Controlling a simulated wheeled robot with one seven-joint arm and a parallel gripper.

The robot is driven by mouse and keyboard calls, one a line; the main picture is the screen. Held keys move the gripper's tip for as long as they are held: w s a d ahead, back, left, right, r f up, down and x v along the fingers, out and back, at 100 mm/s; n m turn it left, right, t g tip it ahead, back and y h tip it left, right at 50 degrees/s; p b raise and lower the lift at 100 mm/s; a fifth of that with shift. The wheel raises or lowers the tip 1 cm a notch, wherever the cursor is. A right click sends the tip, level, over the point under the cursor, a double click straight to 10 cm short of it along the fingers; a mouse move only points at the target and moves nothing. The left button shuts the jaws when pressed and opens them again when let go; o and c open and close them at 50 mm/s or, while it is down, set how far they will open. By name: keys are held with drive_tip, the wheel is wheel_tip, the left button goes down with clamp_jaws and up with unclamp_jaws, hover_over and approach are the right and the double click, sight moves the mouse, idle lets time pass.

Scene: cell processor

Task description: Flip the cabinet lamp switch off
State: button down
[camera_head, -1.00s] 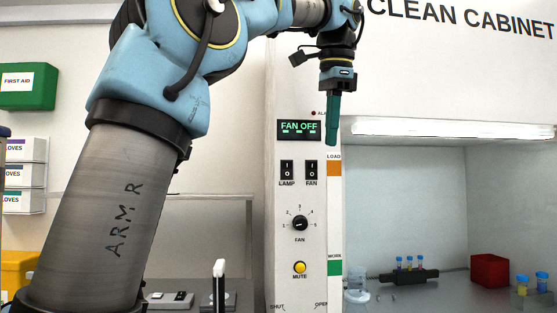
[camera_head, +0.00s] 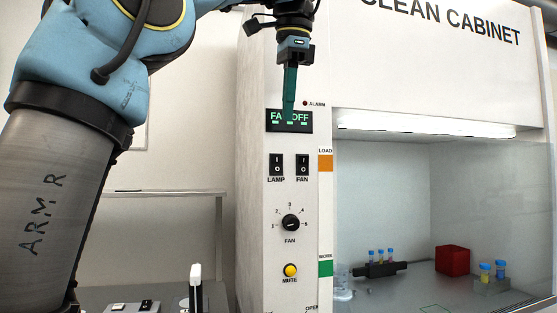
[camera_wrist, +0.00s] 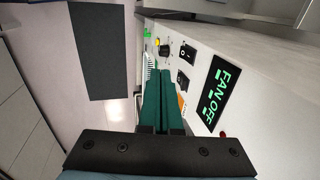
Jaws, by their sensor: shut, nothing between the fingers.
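The lamp switch (camera_head: 276,166) is a black rocker on the white control panel, above the label LAMP and left of the matching fan switch (camera_head: 302,166). My gripper (camera_head: 289,118) has long green fingers, pressed together and empty, pointing down. In the head view its tips overlap the FAN OFF display, above the two switches. In the wrist view the shut fingers (camera_wrist: 157,85) run alongside the panel, with black rockers and the display to their right. I cannot tell the gap between fingertips and panel. The cabinet light (camera_head: 425,124) glows white.
Below the switches are a fan knob (camera_head: 291,223) and a yellow mute button (camera_head: 290,270). The glass-fronted cabinet to the right holds a red box (camera_head: 452,261) and tube racks. A white upright handle (camera_head: 195,288) stands on the bench at lower left.

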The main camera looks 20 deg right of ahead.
sight(279, 158)
drive_tip(key=w+f, duration=0.1)
drive_tip(key=f, duration=0.2)
drive_tip(key=w+f, duration=0.2)
drive_tip(key=f, duration=0.1)
drive_tip(key=w+f, duration=0.2)
drive_tip(key=f, duration=0.1)
drive_tip(key=shift+w+d+f, duration=0.1)
drive_tip(key=shift+d+f, duration=0.1)
drive_tip(key=shift+d, duration=0.15)
drive_tip(key=shift+w+f, duration=0.2)
drive_tip(key=shift+w, duration=0.25)
drive_tip(key=shift+w+f+t+b, duration=0.15)
drive_tip(key=shift+f+t+b, duration=0.15)
drive_tip(key=shift+t+b, duration=0.1)
drive_tip(key=shift+r, duration=0.2)
drive_tip(key=shift+r+p, duration=0.1)
drive_tip(key=shift+p, duration=0.25)
